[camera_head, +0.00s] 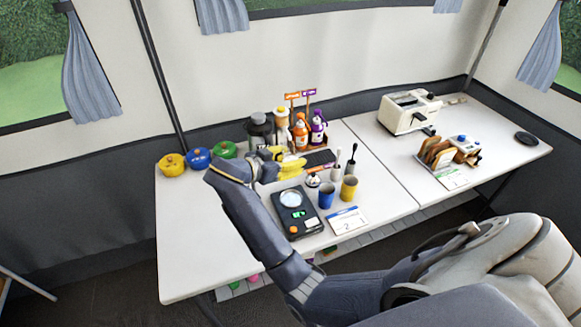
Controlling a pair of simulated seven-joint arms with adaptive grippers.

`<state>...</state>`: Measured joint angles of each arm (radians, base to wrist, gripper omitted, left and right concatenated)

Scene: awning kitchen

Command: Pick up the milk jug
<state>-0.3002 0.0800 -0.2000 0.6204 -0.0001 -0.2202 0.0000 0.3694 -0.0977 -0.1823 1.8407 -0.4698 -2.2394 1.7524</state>
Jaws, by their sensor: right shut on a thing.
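A pale, tall container with a yellow top, which looks like the milk jug (282,126), is at the back of the left table, just behind my right gripper. My right gripper (291,165) has yellow fingers and reaches in over the left table, with its arm coming from the lower right. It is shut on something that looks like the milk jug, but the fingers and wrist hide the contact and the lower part. I cannot tell whether the jug is off the table. My left gripper is not in view.
A dark grinder-like container (259,130) and orange (300,132) and purple (318,128) bottles stand close by. A black scale (297,212), a blue cup (326,195) and a yellow cup (349,188) are in front. Yellow, blue and green pots (172,165) line the left back. The left front table is clear.

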